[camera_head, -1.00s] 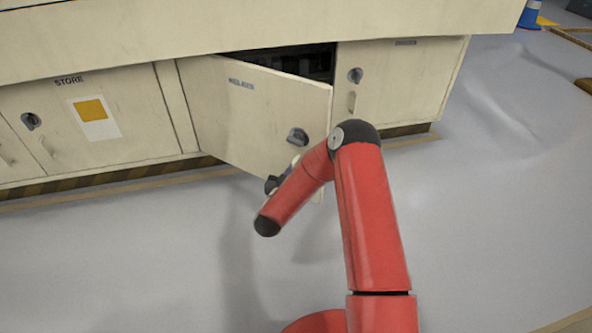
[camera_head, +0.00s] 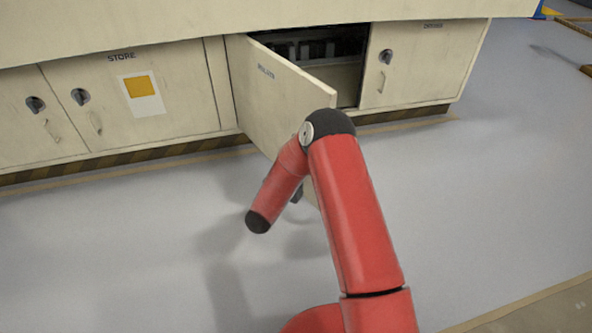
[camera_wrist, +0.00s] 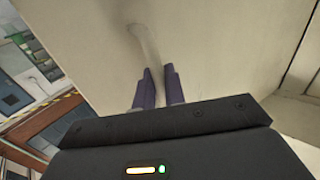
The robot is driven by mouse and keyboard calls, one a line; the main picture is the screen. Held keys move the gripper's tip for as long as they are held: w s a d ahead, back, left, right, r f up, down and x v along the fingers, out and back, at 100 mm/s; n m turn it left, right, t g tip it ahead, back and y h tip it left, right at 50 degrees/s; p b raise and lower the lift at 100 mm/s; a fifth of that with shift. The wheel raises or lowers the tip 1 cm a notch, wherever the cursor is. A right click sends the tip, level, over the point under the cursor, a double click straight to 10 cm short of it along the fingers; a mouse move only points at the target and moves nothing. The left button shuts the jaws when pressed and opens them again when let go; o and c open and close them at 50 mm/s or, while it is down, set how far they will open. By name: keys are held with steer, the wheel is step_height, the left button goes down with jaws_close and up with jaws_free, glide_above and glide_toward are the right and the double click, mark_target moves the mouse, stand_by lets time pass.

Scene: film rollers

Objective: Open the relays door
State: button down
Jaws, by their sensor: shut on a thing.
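The relays door (camera_head: 277,95) is a cream panel with a small label, hinged at its left edge. It stands partly open, swung out toward me, and dark contents show in the cabinet opening (camera_head: 318,50) behind it. In the wrist view my gripper (camera_wrist: 158,80) has its two dark purple fingers shut on the door handle (camera_wrist: 146,48), a pale bar on the door face (camera_wrist: 95,30). In the head view my red arm hides the handle, the door's lower part and most of my gripper.
The store door (camera_head: 160,95), with a yellow-and-white notice, is shut on the left. Another shut door (camera_head: 425,65) is on the right. A striped kickplate (camera_head: 110,161) runs below. The grey floor (camera_head: 480,190) is clear on the right and in front.

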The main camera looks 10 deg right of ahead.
steer(key=c, duration=1.8)
jaws_free()
steer(key=shift+c, duration=0.2)
steer(key=v, duration=0.7)
steer(key=shift+s+a+p, duration=0.3)
steer(key=shift+p, duration=0.05)
